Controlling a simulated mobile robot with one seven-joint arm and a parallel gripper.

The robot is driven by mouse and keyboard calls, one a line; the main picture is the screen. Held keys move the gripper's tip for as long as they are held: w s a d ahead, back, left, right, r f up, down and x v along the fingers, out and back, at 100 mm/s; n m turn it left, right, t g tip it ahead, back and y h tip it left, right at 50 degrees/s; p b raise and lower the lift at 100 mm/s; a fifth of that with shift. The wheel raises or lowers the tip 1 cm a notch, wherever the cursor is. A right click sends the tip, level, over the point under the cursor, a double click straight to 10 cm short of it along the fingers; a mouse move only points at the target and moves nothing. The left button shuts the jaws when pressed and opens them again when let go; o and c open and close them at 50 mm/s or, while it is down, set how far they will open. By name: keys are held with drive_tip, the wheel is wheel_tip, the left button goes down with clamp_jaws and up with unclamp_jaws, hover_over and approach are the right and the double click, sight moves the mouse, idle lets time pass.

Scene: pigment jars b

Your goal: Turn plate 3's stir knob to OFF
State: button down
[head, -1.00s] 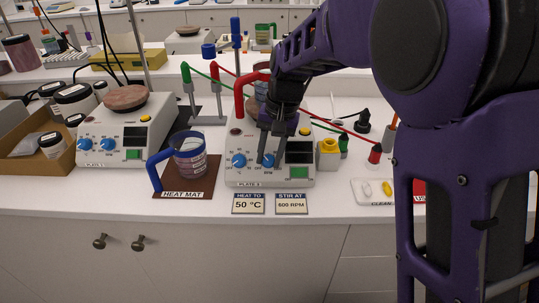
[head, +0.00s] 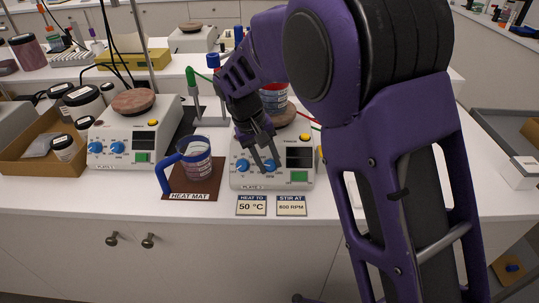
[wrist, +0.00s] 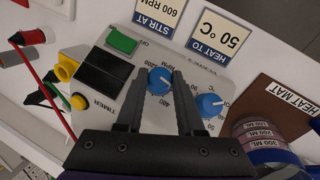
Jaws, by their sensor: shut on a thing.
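The hot plate with the stir knob (head: 240,178) stands on the bench; its plate label is too small to read surely. The blue stir knob (wrist: 160,80), marked RPM, sits beside the blue heat knob (wrist: 210,104), marked in °C. My gripper (wrist: 166,76) reaches down over the front panel, its two dark fingers on either side of the stir knob and shut on it. In the head view my gripper (head: 266,168) hides part of that knob. Its pointer setting is not clear.
Cards reading HEAT TO 50 °C (head: 251,205) and STIR AT 600 RPM (head: 291,206) lie in front. A blue-handled beaker (head: 197,160) stands on a brown heat mat (head: 184,190) at left. A second hot plate (head: 113,158) stands further left. Red cables run at the side.

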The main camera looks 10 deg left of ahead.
drive_tip(key=n+h, duration=0.1)
drive_tip(key=n+t, duration=0.1)
drive_tip(key=n+t+h, duration=0.1)
drive_tip(key=shift+s+a+f+h, duration=0.1)
drive_tip(key=shift+s+a+h, duration=0.05)
drive_tip(key=shift+a+h, duration=0.15)
drive_tip(key=n+t, duration=0.1)
drive_tip(key=n, duration=0.1)
drive_tip(key=n+t+h+b, duration=0.1)
drive_tip(key=shift+s+f+n+t+h, duration=0.1)
drive_tip(key=shift+n+t+h, duration=0.2)
drive_tip(key=shift+n, duration=0.1)
drive_tip(key=c, duration=0.5)
unclamp_jaws()
drive_tip(key=v, duration=1.7)
drive_tip(key=shift+s+a+p, duration=0.1)
drive_tip(key=shift+s+p, duration=0.2)
drive_tip(key=shift+w, duration=0.1)
